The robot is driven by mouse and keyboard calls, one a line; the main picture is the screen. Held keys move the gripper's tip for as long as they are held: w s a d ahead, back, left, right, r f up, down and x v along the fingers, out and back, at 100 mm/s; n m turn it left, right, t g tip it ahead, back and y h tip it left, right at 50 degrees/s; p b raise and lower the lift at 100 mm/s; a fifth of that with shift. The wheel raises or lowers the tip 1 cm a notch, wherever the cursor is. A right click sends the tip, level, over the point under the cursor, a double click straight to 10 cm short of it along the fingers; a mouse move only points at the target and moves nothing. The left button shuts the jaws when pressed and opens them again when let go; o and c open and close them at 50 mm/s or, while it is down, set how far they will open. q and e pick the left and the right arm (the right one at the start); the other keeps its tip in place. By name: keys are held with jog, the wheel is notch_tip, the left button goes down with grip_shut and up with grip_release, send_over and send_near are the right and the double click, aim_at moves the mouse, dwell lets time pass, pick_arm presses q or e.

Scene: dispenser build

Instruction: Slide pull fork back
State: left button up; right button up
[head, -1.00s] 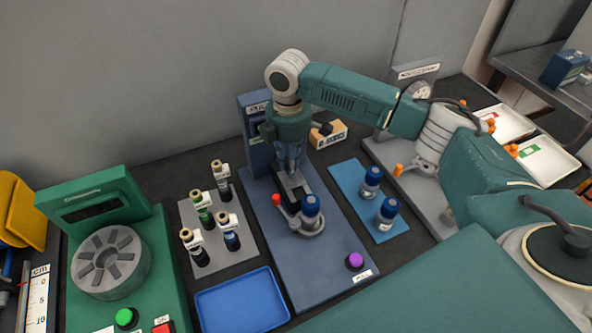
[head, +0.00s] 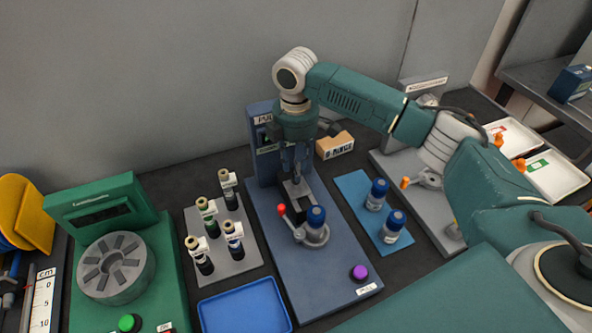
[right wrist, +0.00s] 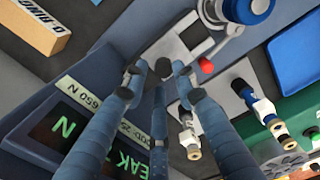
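The blue pull tester (head: 330,272) stands in the middle of the bench. Its grey sliding fork (head: 297,189) lies on the base, behind a blue-capped vial (head: 316,216) in a round holder. A dark slot shows between the fork and the vial. My right gripper (head: 296,176) points down over the back of the fork. Firm contact with the knob is not visible. My left gripper is not in view.
A red-tipped lever (head: 283,209) sits beside the holder and a purple button (head: 359,272) is at the front. Several vials stand on a grey rack (head: 236,267) to the left, two on a blue mat (head: 352,188) to the right. An O-ring box (head: 335,146) stands behind.

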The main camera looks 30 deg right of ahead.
notch_tip(320, 180, up, 10)
jog(key=shift+f, duration=0.15)
dwell(0.6)
